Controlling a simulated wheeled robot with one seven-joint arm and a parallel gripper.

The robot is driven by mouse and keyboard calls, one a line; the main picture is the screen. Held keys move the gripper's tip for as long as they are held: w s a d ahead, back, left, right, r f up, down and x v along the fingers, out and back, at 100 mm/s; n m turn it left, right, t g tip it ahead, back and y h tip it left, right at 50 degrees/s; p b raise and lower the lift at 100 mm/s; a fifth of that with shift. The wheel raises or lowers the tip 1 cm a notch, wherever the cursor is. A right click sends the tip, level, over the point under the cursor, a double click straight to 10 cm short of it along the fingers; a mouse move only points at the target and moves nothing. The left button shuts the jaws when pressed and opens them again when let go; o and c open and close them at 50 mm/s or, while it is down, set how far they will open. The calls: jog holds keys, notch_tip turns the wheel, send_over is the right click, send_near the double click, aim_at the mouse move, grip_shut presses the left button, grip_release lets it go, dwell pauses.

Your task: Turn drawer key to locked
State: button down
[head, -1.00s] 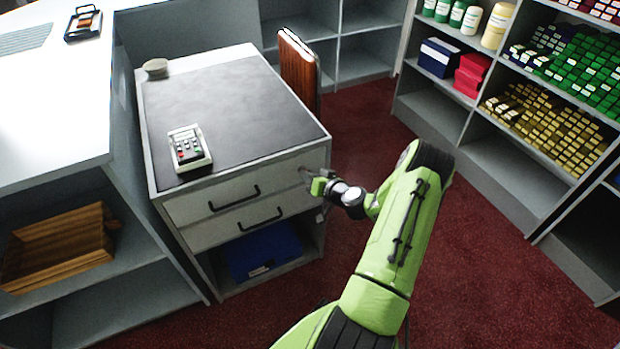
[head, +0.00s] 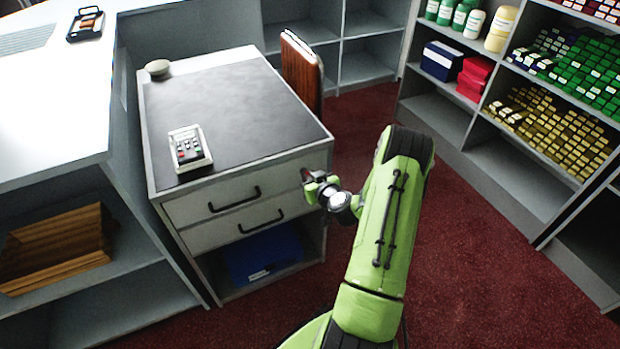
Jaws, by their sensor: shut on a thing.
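The drawer unit (head: 175,213) stands under the dark-topped desk, with two pale drawer fronts and black bar handles. Both drawers look closed. My gripper (head: 308,178) is at the right end of the upper drawer front, at the front right corner of the desk. It is shut on the drawer key, which is too small and too covered by the gripper to make out. The key's angle and the lock face are hidden.
A card terminal (head: 188,148) and a small round bowl (head: 157,67) sit on the desk. A blue bin (head: 262,255) lies below the drawers. Shelves of swatches (head: 560,130) line the right; red carpet is clear between.

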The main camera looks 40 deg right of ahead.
jog(key=c, duration=1.2)
grip_release()
jog(key=v, duration=1.2)
